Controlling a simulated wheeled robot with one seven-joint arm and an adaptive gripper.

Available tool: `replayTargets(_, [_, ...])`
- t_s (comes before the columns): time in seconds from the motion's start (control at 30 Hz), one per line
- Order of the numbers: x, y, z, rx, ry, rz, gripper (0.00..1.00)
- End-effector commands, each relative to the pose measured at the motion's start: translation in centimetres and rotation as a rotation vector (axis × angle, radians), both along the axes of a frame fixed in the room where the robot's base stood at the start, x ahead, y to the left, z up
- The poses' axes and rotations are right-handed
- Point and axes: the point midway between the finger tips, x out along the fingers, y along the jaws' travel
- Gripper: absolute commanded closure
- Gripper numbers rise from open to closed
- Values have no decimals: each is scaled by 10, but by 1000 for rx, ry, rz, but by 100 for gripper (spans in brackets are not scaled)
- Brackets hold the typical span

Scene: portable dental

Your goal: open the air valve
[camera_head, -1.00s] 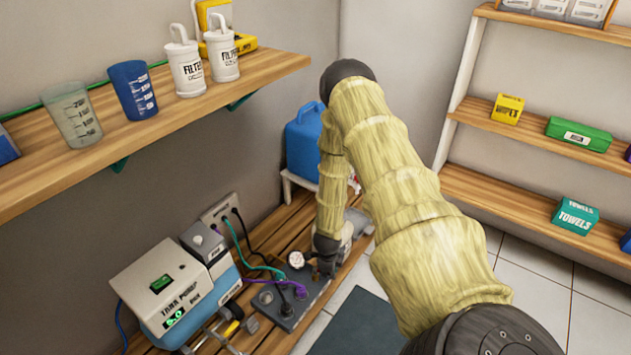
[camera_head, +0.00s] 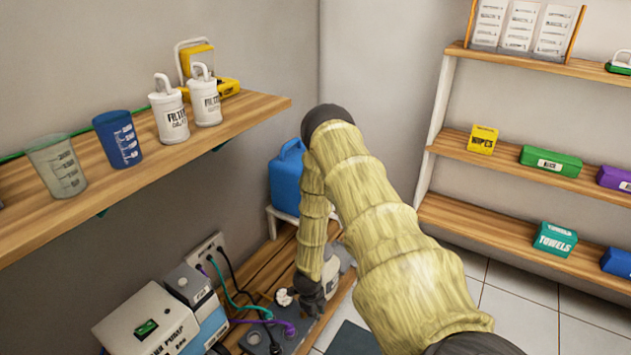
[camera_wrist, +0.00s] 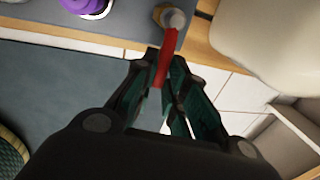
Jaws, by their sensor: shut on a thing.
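The air valve shows in the wrist view as a red lever (camera_wrist: 163,62) on a round metal stem (camera_wrist: 174,19) at the top centre. My gripper (camera_wrist: 165,75) is shut on the red lever, with a dark finger on either side of it. In the head view my gripper (camera_head: 309,292) is low at the bench, beside a round white gauge (camera_head: 284,297) on a grey plate (camera_head: 290,330). My gripper and arm hide the lever there.
A purple fitting (camera_wrist: 86,5) sits left of the valve in the wrist view. A pump unit (camera_head: 150,325) with cables stands left on the wooden bench. A blue jug (camera_head: 286,178) is behind my forearm. A shelf (camera_head: 225,120) with cups and filter bottles overhangs the bench's left.

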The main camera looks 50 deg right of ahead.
Motion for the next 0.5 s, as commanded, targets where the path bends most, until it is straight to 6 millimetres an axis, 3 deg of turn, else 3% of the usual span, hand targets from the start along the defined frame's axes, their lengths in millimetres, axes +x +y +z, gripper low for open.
replayTargets(0.07, [3, 0, 1, 0, -5, -2, 100])
replayTargets(0.1, [3, 0, 1, 0, -5, -2, 84])
replayTargets(0.2, [3, 0, 1, 1, -3, -1, 66])
replayTargets(0.5, [1, 0, 0, 0, -2, -1, 65])
